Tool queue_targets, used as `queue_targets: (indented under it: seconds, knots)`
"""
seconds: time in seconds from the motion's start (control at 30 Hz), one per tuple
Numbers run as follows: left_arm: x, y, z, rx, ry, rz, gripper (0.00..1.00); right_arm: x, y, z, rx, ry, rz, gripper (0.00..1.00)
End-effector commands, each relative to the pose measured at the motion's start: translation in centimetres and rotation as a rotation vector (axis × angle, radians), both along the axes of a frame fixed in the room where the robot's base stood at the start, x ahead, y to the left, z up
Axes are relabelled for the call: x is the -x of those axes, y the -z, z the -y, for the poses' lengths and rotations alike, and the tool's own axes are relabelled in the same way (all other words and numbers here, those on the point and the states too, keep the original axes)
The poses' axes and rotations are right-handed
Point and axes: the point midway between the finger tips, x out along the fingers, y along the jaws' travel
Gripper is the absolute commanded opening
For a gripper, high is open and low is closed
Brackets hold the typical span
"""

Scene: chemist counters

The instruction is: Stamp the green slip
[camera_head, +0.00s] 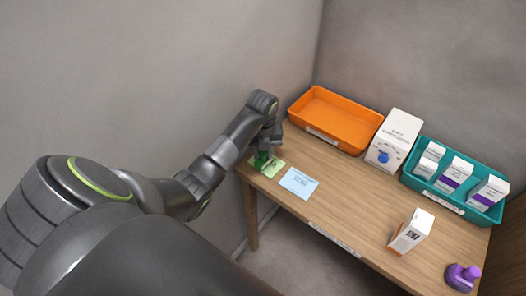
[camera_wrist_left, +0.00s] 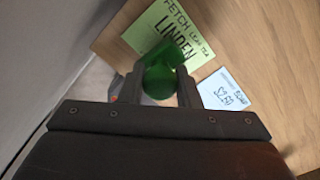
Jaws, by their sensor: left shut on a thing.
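The green slip (camera_head: 275,169) lies on the wooden table near its left edge; in the left wrist view (camera_wrist_left: 202,48) it carries handwriting with the word LINDEN. My left gripper (camera_head: 265,151) is shut on a green stamp (camera_head: 261,161), which also shows between the fingers in the left wrist view (camera_wrist_left: 163,72). The stamp is over the slip's near-left part and hides some of it. I cannot tell whether its face touches the paper. My right gripper is not in view.
A light blue slip (camera_head: 299,184) lies just right of the green one. A purple stamp (camera_head: 463,277) stands at the front right. An orange tray (camera_head: 337,143), a white box (camera_head: 393,141) and a teal tray (camera_head: 432,200) with boxes line the back. Another box (camera_head: 410,231) stands near the front.

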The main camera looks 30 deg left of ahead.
Motion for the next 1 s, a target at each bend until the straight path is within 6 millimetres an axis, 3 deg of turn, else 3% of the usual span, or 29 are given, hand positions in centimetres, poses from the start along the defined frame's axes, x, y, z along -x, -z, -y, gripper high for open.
queue_targets:
  seconds: [1.0]
  knots:
    - [0.02,0.82,0.02,0.001,0.0,-0.001,0.15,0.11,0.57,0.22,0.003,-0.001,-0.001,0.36]
